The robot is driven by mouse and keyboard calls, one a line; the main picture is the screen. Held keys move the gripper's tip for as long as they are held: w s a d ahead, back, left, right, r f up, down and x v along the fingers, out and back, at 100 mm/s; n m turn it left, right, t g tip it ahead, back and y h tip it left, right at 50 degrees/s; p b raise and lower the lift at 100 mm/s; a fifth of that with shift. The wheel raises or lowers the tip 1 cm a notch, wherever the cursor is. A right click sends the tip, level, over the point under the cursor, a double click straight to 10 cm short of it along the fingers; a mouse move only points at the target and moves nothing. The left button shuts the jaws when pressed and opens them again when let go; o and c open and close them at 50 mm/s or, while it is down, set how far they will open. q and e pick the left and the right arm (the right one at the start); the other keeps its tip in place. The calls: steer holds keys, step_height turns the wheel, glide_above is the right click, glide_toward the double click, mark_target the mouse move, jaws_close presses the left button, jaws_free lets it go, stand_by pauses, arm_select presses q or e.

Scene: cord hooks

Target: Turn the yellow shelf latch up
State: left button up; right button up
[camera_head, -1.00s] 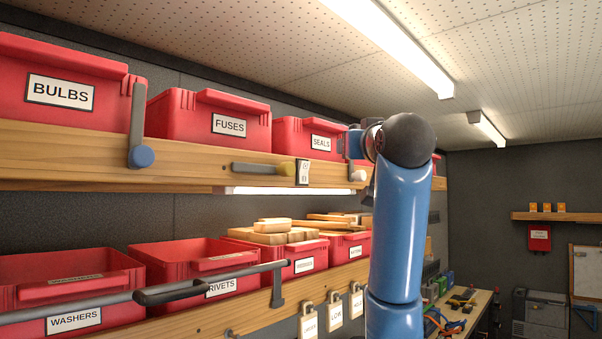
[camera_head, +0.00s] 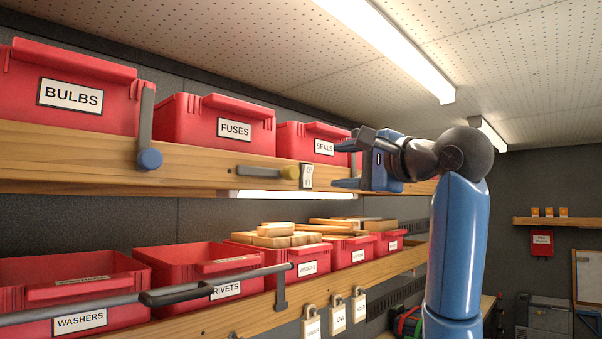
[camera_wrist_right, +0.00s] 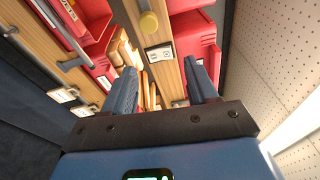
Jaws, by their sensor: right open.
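The yellow shelf latch (camera_head: 289,172) is on the front face of the upper wooden shelf. Its grey lever (camera_head: 258,171) lies about level, pointing left from the round yellow knob. The latch also shows in the right wrist view (camera_wrist_right: 148,22), its lever running off the top edge. My right gripper (camera_head: 343,164) is open and empty. It is to the right of the latch and apart from it, with its fingers pointing left along the shelf front. In the right wrist view its fingers (camera_wrist_right: 158,67) stand wide apart, with the latch beyond the tips. My left gripper is not in view.
A blue latch (camera_head: 149,159) with its lever up is further left on the upper shelf (camera_head: 70,160). A small label plate (camera_head: 306,176) sits between the yellow latch and my gripper. Red bins (camera_head: 214,123) line the shelves. A dark rail (camera_head: 200,287) runs along the lower shelf.

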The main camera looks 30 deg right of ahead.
mark_target(295, 172)
steer(key=w+a+m+p, duration=0.1)
steer(key=w+m, duration=0.1)
steer(key=w, duration=0.1)
steer(key=w+a+m+y+p, duration=0.1)
steer(key=w+a+m+p, duration=0.2)
steer(key=w+m, duration=0.1)
steer(key=w, duration=0.1)
steer(key=shift+w+a+f+m+g+y, duration=0.25)
steer(key=shift+w+a+m+g+y, duration=0.05)
steer(key=shift+a+m+g+y, duration=0.1)
steer(key=shift+w+a+f+p, duration=0.1)
steer(key=shift+w+p, duration=0.3)
steer(key=shift+w, duration=0.15)
jaws_close()
